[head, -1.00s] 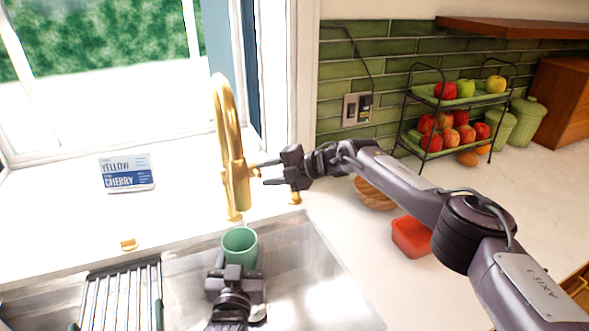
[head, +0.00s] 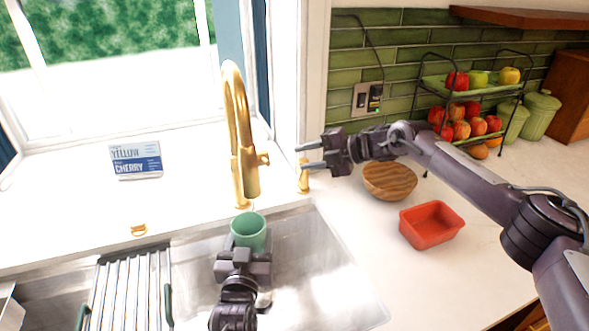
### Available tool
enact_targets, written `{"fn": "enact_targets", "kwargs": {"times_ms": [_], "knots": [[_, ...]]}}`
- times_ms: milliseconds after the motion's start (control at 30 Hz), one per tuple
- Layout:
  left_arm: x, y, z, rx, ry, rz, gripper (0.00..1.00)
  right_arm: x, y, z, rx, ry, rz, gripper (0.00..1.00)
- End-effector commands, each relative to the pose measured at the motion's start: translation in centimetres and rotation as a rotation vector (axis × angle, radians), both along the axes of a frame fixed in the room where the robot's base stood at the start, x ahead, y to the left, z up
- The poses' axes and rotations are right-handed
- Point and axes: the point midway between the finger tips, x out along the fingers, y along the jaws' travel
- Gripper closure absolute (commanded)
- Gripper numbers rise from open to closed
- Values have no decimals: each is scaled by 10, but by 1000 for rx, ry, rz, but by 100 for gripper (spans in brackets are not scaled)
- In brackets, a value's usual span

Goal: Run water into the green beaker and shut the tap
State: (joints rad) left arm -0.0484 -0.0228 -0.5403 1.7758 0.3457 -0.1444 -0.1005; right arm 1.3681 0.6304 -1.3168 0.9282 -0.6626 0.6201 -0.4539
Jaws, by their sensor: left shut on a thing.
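The green beaker (head: 249,233) is upright in the sink area, below the spout of the gold tap (head: 250,172). My left gripper (head: 244,262) is shut on the beaker from the near side.
The sink (head: 310,265) holds a drying rack (head: 130,290) at left. A short gold fitting (head: 303,177) stands behind my right gripper's fingers. A wooden bowl (head: 390,181), a red tray (head: 432,224) and a fruit stand (head: 470,88) are on the right counter.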

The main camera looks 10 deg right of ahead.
Motion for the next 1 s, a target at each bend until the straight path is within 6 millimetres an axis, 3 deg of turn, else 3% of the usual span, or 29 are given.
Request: {"fn": "enact_targets", "kwargs": {"times_ms": [200,300,1000], "knots": [[49,-10,2,-1,-3,0,60,0,0,0,0,0,0,64],[61,-12,2,-1,-2,0,60,0,0,0,0,0,0,64],[64,-13,1,-1,-1,0,60,0,0,0,0,0,0,64]]}}
